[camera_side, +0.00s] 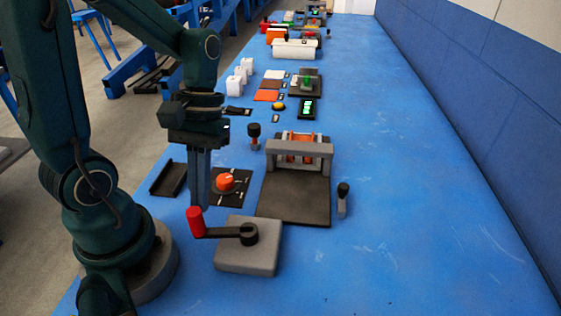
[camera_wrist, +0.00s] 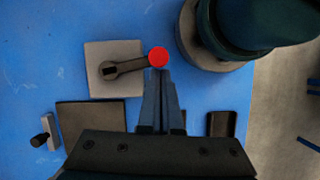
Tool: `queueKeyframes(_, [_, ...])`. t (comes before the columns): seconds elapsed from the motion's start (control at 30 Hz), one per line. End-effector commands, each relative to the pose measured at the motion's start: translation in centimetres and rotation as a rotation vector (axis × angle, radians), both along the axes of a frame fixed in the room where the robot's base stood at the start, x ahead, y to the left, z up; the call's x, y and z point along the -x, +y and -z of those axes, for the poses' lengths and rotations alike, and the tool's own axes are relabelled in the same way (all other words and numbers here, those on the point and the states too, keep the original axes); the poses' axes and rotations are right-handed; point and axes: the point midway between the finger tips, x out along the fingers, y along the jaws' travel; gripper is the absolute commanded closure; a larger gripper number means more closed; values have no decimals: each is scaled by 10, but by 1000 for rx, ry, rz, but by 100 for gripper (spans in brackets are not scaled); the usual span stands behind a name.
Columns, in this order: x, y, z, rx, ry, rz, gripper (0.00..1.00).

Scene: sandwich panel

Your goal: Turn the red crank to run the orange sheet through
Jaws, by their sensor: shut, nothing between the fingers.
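The red crank handle (camera_side: 195,222) stands upright at the end of a black arm on a grey block (camera_side: 248,258). The arm points left in the side view. In the wrist view the red handle (camera_wrist: 158,57) shows as a round top just beyond the fingertips. My gripper (camera_side: 199,204) is shut and empty, pointing down close to the handle; its closed fingers also show in the wrist view (camera_wrist: 159,72). I cannot tell whether they touch the handle. Orange parts (camera_side: 300,147) show inside the grey roller frame (camera_side: 298,148). I cannot tell whether they are the orange sheet.
An orange dial (camera_side: 225,182) on a black plate sits behind the crank. A black tray (camera_side: 168,179) is at left. A dark plate (camera_side: 292,199) lies before the roller frame, with a black-topped lever (camera_side: 343,198) at right. The blue table is clear to the right.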

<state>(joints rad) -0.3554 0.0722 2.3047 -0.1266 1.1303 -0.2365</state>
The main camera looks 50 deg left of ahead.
Motion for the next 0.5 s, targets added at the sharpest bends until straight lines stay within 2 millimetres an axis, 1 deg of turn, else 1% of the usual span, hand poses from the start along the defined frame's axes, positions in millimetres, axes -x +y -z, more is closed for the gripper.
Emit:
queueKeyframes(0.2, [13, -10, 0, 0, 3, 4, 100])
queueKeyframes(0.5, [27, -28, 0, 1, 2, 7, 100])
